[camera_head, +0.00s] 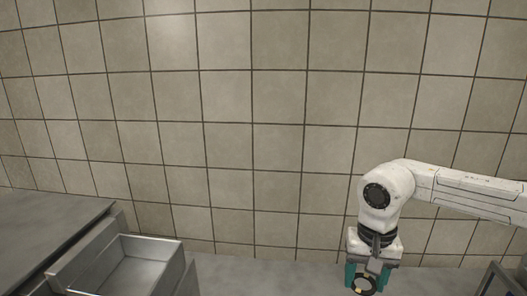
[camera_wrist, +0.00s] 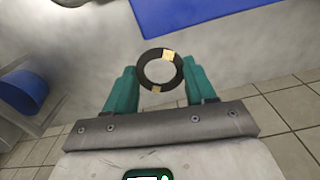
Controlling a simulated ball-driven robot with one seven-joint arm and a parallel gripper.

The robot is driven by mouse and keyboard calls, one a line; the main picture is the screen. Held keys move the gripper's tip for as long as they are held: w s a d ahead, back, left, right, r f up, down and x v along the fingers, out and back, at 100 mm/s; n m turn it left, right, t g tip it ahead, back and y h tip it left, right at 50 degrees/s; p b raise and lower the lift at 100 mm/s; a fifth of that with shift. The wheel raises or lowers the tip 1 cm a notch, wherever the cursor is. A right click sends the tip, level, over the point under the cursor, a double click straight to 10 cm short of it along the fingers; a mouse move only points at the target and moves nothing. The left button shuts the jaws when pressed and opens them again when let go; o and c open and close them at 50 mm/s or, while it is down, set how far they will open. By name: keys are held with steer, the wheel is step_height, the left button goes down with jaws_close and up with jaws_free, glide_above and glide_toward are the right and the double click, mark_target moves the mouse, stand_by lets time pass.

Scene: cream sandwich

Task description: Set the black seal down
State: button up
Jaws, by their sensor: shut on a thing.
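The black seal (camera_wrist: 146,73) is a dark ring with pale yellow patches, seen in the wrist view between the two teal fingers of my gripper (camera_wrist: 159,83). The fingers are shut on its left and right sides. In the head view my gripper (camera_head: 364,280) hangs down at the lower right, and the seal (camera_head: 358,290) shows between the fingertips at the bottom edge. Whether the seal touches any surface below cannot be told.
An open metal drawer (camera_head: 170,248) and a grey counter (camera_head: 50,222) stand at the lower left. A blue flat thing (camera_wrist: 200,14) lies on the grey surface beyond the seal. A blue round container (camera_wrist: 24,92) is at the left. A tiled wall rises behind.

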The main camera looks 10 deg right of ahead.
steer(key=w+a+f+n+p, duration=0.2)
steer(key=w+a+f+n, duration=0.35)
steer(key=a+f, duration=0.25)
steer(key=s+d+r+m+b, duration=0.1)
steer(key=s+d+r+m, duration=0.1)
steer(key=d, duration=0.1)
steer(key=s+d+r+m+b, duration=0.1)
steer(key=s+d+r, duration=0.1)
steer(key=d+r, duration=0.1)
steer(key=s+d+r+m+b, duration=0.1)
steer(key=s+d+r+m, duration=0.1)
steer(key=r, duration=0.1)
steer(key=shift+d+m, duration=0.35)
steer(key=shift+d, duration=0.05)
steer(key=s+d+r+m+b, duration=0.2)
steer(key=s+d+r, duration=0.1)
steer(key=s, duration=0.3)
steer(key=s+d+r+m+b, duration=0.1)
steer(key=s+d+r+m, duration=0.15)
steer(key=s, duration=0.25)
steer(key=s+m+b, duration=0.5)
steer(key=s+m, duration=0.2)
steer(key=s, duration=1.9)
steer(key=shift+w+d+r+m, duration=0.1)
steer(key=shift+m, duration=0.15)
